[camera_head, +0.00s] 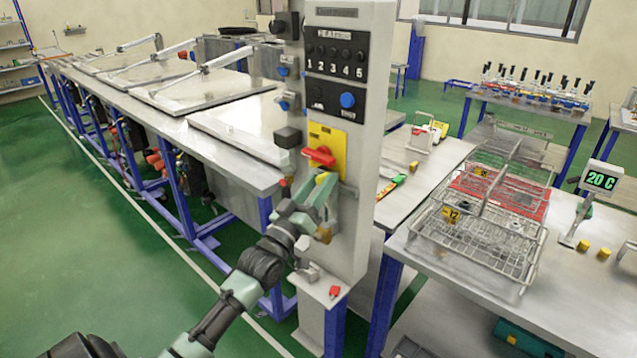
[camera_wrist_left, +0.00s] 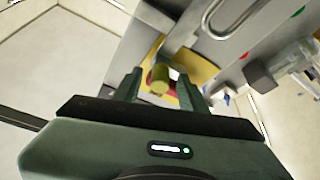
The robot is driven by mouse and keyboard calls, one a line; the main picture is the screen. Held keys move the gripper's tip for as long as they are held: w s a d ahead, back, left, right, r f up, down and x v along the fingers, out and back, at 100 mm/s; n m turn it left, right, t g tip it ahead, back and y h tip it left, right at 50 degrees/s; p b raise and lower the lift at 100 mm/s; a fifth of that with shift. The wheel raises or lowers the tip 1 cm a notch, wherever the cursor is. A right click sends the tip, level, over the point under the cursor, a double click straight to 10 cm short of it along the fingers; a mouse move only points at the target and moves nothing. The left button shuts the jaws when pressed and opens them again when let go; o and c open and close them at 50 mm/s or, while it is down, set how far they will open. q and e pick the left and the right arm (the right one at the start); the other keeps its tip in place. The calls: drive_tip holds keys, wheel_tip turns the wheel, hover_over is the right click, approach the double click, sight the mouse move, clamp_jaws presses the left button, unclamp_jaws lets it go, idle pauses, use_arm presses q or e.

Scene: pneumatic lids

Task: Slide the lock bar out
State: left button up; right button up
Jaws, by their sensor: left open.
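A red rotary handle (camera_head: 318,156) sits on a yellow plate (camera_head: 326,134) on the front of the grey control column. The yellow plate also shows in the left wrist view (camera_wrist_left: 204,70). My left gripper (camera_head: 312,186) is just below the handle, close to the column face. In the left wrist view it is open, and a small yellow cylindrical end (camera_wrist_left: 160,79) shows between its fingers, with red behind it. This may be the end of the lock bar; I cannot tell for sure. Whether the fingers touch it is unclear. My right gripper is not in view.
The grey column (camera_head: 374,130) carries numbered buttons and a blue knob (camera_head: 347,100). A dark block knob (camera_head: 288,137) juts out at its left. A red padlock-like piece (camera_head: 334,291) lies on the ledge below. Benches with lids stand behind; the green floor at left is clear.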

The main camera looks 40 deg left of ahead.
use_arm(q)
clamp_jaws()
idle(1.4)
